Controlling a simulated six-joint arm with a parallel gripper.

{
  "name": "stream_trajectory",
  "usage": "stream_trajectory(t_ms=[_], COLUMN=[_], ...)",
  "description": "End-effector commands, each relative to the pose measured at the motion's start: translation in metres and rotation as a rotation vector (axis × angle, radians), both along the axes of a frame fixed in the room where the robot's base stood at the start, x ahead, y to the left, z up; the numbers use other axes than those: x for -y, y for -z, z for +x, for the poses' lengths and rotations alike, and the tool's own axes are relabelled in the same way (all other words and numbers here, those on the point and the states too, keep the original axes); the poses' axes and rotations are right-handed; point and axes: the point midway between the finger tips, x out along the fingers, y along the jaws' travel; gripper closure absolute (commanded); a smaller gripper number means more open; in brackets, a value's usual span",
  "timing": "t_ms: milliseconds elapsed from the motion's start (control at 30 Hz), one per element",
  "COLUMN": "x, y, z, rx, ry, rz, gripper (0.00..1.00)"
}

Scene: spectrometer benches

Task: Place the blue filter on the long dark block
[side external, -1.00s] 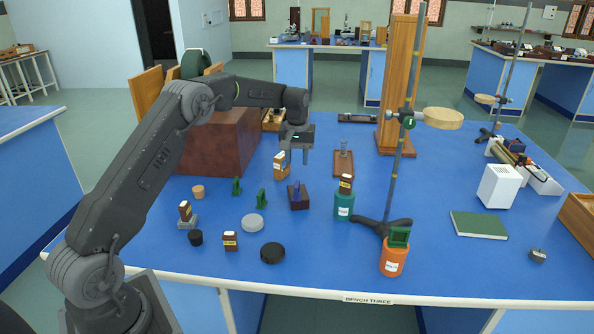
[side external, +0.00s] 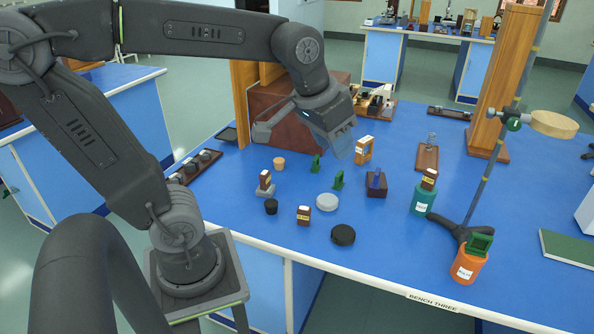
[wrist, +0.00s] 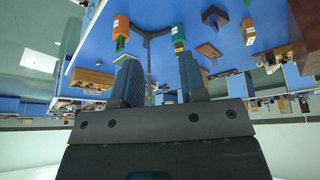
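The blue filter (side external: 376,181) stands upright on a small dark block (side external: 376,191) near the middle of the bench. My gripper (side external: 342,147) is raised above and left of it in the side view, tilted down to the right. In the wrist view, the two fingers of my gripper (wrist: 158,66) are apart with nothing between them. A long dark strip with several round pieces on it (side external: 195,167) lies at the bench's left edge, partly behind my arm. Another long dark piece (side external: 449,113) lies at the back right. I cannot tell which is the long dark block.
A green bottle (side external: 422,203) and an orange bottle (side external: 468,262) stand right of the filter, by a metal stand (side external: 482,190). Green holders (side external: 338,180), a pale disc (side external: 327,202) and a black disc (side external: 343,235) lie nearby. A brown box (side external: 285,125) stands behind my gripper.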

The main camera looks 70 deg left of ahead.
Motion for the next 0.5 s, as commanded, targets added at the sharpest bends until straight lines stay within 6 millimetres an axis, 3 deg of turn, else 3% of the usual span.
stream_trajectory(t_ms=[33,200,500], x=[0.006,0.017,0.02], y=[0.005,0.024,0.034], z=[-0.02,-0.061,-0.075], rx=[0.025,0.076,0.093], ry=[0.034,0.114,0.144], rz=[0.009,0.029,0.037], gripper=[0.61,0.61,0.61])
